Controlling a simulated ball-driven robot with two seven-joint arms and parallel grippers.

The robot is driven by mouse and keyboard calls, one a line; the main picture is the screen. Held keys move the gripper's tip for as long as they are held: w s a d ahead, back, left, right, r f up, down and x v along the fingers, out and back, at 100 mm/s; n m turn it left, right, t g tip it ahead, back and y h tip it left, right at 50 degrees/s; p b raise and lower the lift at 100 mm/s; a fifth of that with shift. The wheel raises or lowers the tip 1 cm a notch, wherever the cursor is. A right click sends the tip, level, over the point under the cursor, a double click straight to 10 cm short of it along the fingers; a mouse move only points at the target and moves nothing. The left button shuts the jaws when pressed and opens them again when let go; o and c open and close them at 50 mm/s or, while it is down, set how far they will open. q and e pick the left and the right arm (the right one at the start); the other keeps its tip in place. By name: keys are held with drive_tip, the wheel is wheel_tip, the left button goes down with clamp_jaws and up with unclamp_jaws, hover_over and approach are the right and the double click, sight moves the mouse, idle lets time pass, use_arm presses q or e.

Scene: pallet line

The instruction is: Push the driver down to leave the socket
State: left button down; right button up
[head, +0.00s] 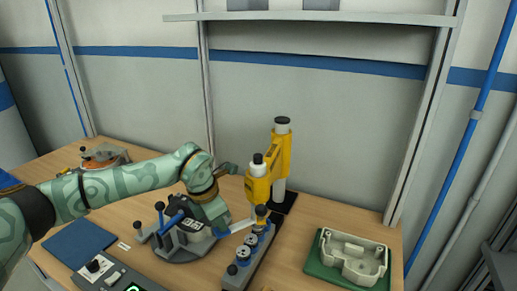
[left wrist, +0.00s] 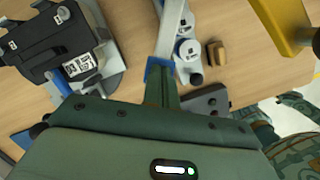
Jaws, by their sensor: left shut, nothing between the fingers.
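The yellow driver (head: 259,184) with a black knob on top hangs from a yellow press arm on a grey column (head: 279,185). In the left wrist view, the fingers (left wrist: 174,22) lie alongside the strip's round parts (left wrist: 188,48), and part of the yellow press (left wrist: 285,22) shows at upper right.
A dark clamp device with blue levers (head: 180,239) stands left of the strip. A cream moulded part (head: 352,256) lies in a green tray (head: 318,270) at right. A blue mat (head: 79,243) and control box (head: 97,268) are at front left. A shelf (head: 310,17) hangs above.

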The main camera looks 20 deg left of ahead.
use_arm(q)
drive_tip(key=shift+f, duration=0.7)
drive_tip(key=shift+r, duration=0.2)
drive_tip(key=shift+s+f, duration=0.2)
drive_tip(key=shift+f, duration=0.15)
drive_tip(key=shift+r+p, duration=0.1)
drive_tip(key=shift+p, duration=0.75)
drive_tip(key=shift+r, duration=0.1)
wheel_tip(320, 180, up, 9)
drive_tip(key=p, duration=0.7)
drive_tip(key=shift+w+p, duration=0.2)
drive_tip(key=shift+p, duration=0.1)
